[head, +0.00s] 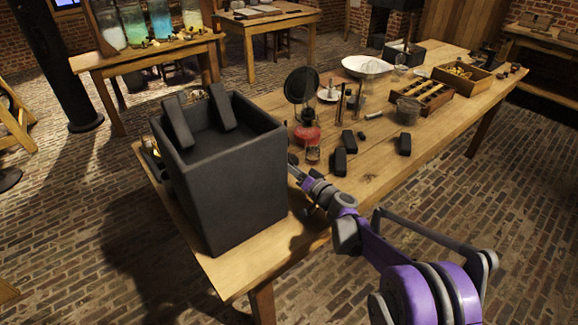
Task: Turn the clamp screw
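I cannot make out the clamp screw in the head view. A large dark open-topped box (232,190) stands at the near left end of the wooden table (375,180). Two dark slabs, a left one (177,122) and a right one (222,108), lean up out of its top. My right arm, purple and grey, reaches in from the lower right. Its gripper end (297,174) is beside the box's right side, low over the table; the fingertips are too small and partly hidden to tell open from shut. My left gripper is not in view.
Beyond my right gripper stand a red-based lamp (307,132) and a small glass jar (313,152). Several dark blocks (404,144) lie to the right. A white bowl (367,66) and wooden boxes (425,97) are farther back. The table's near right edge is mostly clear.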

